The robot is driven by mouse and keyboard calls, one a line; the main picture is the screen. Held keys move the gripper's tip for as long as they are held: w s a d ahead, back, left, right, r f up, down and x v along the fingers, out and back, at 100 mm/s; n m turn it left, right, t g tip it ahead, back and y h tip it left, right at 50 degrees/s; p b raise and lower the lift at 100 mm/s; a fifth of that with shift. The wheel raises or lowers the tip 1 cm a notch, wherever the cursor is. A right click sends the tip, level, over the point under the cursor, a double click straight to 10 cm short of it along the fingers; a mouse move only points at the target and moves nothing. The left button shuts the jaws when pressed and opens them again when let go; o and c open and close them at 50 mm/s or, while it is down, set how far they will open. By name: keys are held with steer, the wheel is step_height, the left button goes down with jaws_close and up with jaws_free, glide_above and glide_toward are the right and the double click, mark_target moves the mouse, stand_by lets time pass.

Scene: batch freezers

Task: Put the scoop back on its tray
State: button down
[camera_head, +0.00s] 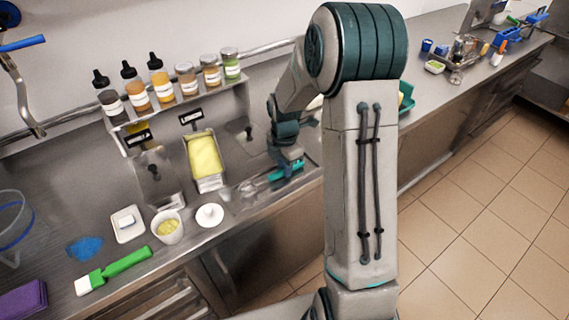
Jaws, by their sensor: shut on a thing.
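My gripper (284,168) is low over the counter, right of the metal pan of yellow ice cream. It is shut on what looks like the teal handle of the scoop. The scoop's shiny metal head (249,189) points left, close to the counter surface. The fingers and the handle are small and close in colour, so the exact grip is hard to see. A flat grey shape (228,194) lies at or under the scoop head; I cannot tell whether it is the tray or whether the scoop touches it.
The pan of yellow ice cream (204,155) and a lidded well (158,180) are close by. Several bottles (161,86) stand on a shelf behind.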

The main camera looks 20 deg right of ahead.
steer(key=shift+f, duration=0.15)
steer(key=c, duration=1.3)
jaws_free()
step_height(320, 180, up, 11)
steer(key=b, duration=0.1)
steer(key=s+a+r+m+t, duration=0.1)
steer(key=s+r+m, duration=0.1)
steer(key=s+m, duration=0.5)
steer(key=s+a+r+m+t, duration=0.1)
steer(key=s+r+m, duration=0.1)
steer(key=s+m, duration=0.5)
steer(key=s+a+r+m+t, duration=0.1)
steer(key=s+r+m, duration=0.1)
steer(key=s+m, duration=0.5)
steer(key=shift+s+r+m, duration=0.3)
steer(key=shift+s+r, duration=0.1)
steer(key=shift+s, duration=0.25)
